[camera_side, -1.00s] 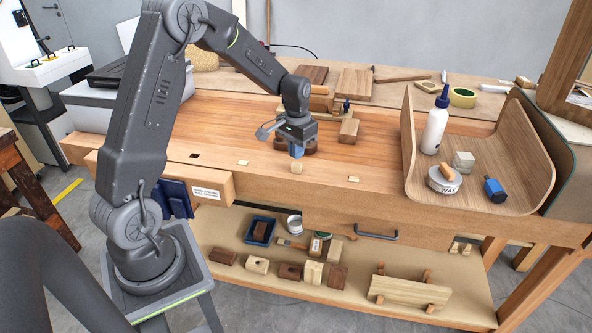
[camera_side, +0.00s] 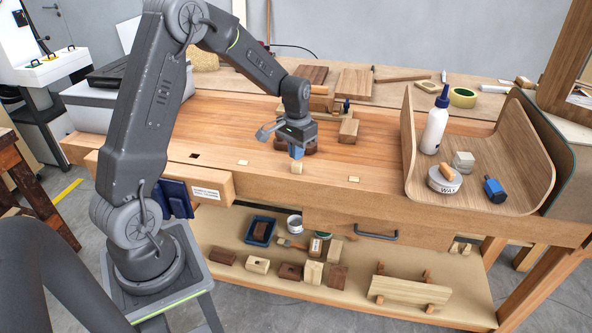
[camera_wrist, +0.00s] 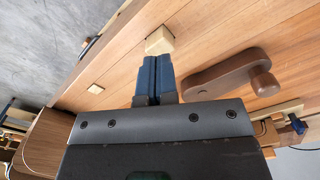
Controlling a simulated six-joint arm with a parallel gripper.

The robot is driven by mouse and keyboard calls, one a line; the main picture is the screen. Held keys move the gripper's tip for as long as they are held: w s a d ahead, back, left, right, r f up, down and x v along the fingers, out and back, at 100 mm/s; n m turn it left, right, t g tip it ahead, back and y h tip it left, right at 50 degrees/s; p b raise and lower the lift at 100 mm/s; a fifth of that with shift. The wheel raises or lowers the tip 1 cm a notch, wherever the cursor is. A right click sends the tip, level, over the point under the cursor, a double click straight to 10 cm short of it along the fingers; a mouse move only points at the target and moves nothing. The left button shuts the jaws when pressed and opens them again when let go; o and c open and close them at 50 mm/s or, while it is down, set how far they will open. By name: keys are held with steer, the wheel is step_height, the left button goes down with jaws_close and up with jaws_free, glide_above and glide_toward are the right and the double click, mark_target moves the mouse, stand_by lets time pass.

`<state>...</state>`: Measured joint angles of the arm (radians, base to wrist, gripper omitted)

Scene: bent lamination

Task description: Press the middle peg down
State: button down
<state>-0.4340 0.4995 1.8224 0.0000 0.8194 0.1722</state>
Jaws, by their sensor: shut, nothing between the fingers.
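The middle peg (camera_side: 296,168) is a pale wooden block standing proud near the front edge of the bench top. It also shows in the wrist view (camera_wrist: 159,40), just beyond my fingertips. My gripper (camera_side: 297,155) is shut and empty, its blue fingers pointing down right at the peg. In the wrist view the closed fingers (camera_wrist: 157,60) reach the peg's near edge. I cannot tell whether they touch it. Two other pegs, the left one (camera_side: 243,163) and the right one (camera_side: 353,180), sit low, almost level with the bench.
A dark brown wooden piece with a round knob (camera_wrist: 235,73) lies beside my fingers. A wooden block (camera_side: 348,131) stands behind to the right. A curved wooden shell (camera_side: 528,185) holds a white bottle (camera_side: 435,128) and a tin. The bench front between them is clear.

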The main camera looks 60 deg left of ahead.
mark_target(296, 164)
steer(key=shift+f, duration=2.3)
steer(key=shift+r, duration=4.05)
steer(key=shift+d+r, duration=0.1)
steer(key=shift+r, duration=0.05)
steer(key=s+d+r+m+t, duration=0.2)
steer(key=s+d+r+t, duration=0.1)
steer(key=s+d+r, duration=0.75)
steer(key=s+d+r+m+t, duration=0.1)
steer(key=s+d+r+t, duration=0.1)
steer(key=s+d, duration=0.6)
steer(key=shift+s+r+t, duration=0.3)
steer(key=shift+s+r, duration=0.25)
steer(key=shift+s, duration=0.65)
